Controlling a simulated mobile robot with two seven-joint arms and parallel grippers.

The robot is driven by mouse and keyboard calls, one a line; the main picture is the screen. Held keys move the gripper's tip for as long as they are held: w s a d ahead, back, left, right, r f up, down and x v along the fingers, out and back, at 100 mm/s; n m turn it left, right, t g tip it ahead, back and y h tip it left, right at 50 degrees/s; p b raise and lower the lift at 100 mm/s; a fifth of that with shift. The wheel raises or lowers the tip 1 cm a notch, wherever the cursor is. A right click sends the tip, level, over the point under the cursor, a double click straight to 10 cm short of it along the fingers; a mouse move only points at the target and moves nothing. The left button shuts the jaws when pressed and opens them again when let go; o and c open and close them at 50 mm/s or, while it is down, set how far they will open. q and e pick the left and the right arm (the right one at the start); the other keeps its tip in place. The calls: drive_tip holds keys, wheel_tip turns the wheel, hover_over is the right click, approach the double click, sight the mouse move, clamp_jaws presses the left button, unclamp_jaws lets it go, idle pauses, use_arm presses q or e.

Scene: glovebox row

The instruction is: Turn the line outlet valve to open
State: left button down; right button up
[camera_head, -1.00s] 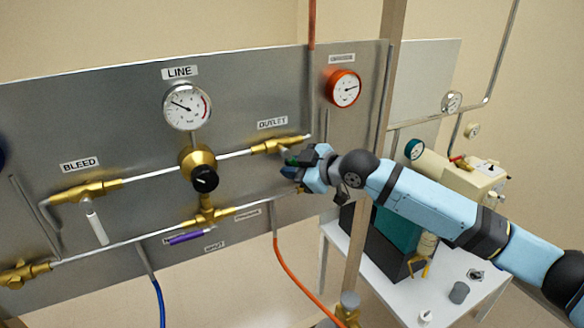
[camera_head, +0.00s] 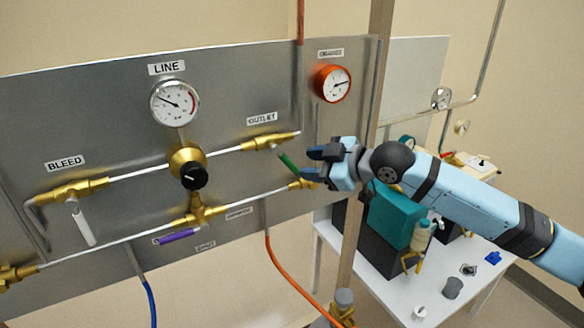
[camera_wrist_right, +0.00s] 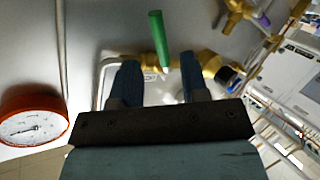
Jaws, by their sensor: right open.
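The outlet valve (camera_head: 270,142) is a brass body on the upper pipe, below the OUTLET label (camera_head: 262,118). Its green handle (camera_head: 288,162) slants down and right from the body, angled to the pipe. My right gripper (camera_head: 310,165) is open, just right of the handle's lower end. In the right wrist view the handle (camera_wrist_right: 158,42) stands upright beyond the open fingertips (camera_wrist_right: 158,75), in line with the gap between them; I see no contact. The brass valve body (camera_wrist_right: 210,65) shows behind the fingers there. My left gripper is not in view.
The panel also carries the LINE gauge (camera_head: 175,103), a black-knobbed regulator (camera_head: 188,168), a white-handled bleed valve (camera_head: 80,192) and a purple handle (camera_head: 178,236). An orange gauge (camera_head: 332,83) is above my right gripper. A post (camera_head: 362,190) stands near my right wrist.

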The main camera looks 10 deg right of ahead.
drive_tip(key=v, duration=0.6)
drive_tip(key=shift+b, duration=0.3)
